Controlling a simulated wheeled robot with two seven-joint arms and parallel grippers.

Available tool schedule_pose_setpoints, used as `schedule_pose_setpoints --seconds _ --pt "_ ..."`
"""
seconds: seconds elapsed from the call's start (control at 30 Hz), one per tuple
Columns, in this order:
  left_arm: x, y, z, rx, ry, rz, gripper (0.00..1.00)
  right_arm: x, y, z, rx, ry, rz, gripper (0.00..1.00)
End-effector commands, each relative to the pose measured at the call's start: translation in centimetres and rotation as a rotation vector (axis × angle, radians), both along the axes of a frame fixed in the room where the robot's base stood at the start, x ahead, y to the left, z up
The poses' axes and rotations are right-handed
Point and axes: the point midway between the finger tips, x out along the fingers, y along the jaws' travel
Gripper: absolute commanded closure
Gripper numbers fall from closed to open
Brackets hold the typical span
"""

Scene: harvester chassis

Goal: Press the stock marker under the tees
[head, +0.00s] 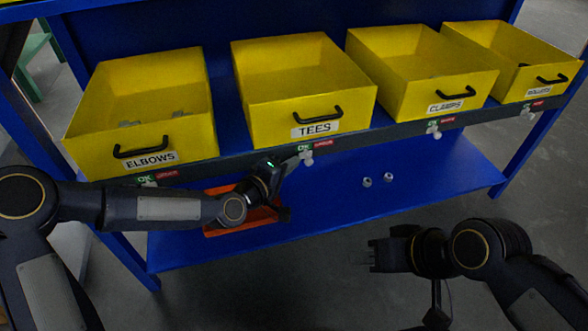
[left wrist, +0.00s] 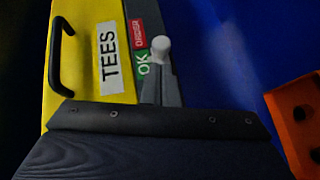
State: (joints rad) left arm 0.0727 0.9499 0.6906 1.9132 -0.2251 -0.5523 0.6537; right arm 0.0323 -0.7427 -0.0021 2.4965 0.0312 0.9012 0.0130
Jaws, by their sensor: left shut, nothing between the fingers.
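The yellow tees bin (head: 305,97) stands on the upper shelf with a TEES label and a black handle. Below it on the shelf's front rail is the stock marker (head: 307,156), a pale round knob beside a green OK and a red plate. In the left wrist view the marker (left wrist: 160,50) stands just beyond the gripper's end, at the OK plate. My left gripper (head: 282,182) is shut and empty, below and left of the marker; I cannot tell whether they touch. It fills the bottom of the wrist view (left wrist: 158,120). My right gripper (head: 373,255) hangs in front of the shelves, its finger opening unclear.
Bins for elbows (head: 145,105), clamps (head: 420,68) and a fourth kind (head: 518,58) share the shelf, each with its own marker. An orange crate (head: 238,226) sits on the lower blue shelf behind my left arm. Two small pale fittings (head: 378,180) lie to its right.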

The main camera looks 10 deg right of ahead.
Motion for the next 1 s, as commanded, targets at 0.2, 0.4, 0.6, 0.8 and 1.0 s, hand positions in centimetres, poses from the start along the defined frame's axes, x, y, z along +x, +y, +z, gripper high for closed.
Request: schedule_pose_setpoints --seconds 0.2,0.4,0.6,0.8,1.0 --pt "-0.1 -0.9 -0.3 0.0 -0.001 0.002 1.0 0.0 0.0 -0.3 0.0 0.0 0.0 0.67" --pt "-0.1 -0.9 -0.2 0.0 -0.001 0.002 1.0 0.0 0.0 -0.3 0.0 0.0 0.0 0.67" --pt "-0.1 -2.5 -0.3 -0.002 -0.001 -0.002 1.0 0.0 0.0 -0.7 0.0 0.0 0.0 0.67" --pt "0.0 -5.9 -0.3 0.0 -0.001 -0.001 1.0 0.0 0.0 -1.1 0.0 0.0 0.0 0.67" --pt "0.0 -6.6 -0.2 0.0 0.0 0.0 1.0 0.0 0.0 -1.1 0.0 0.0 0.0 0.67"
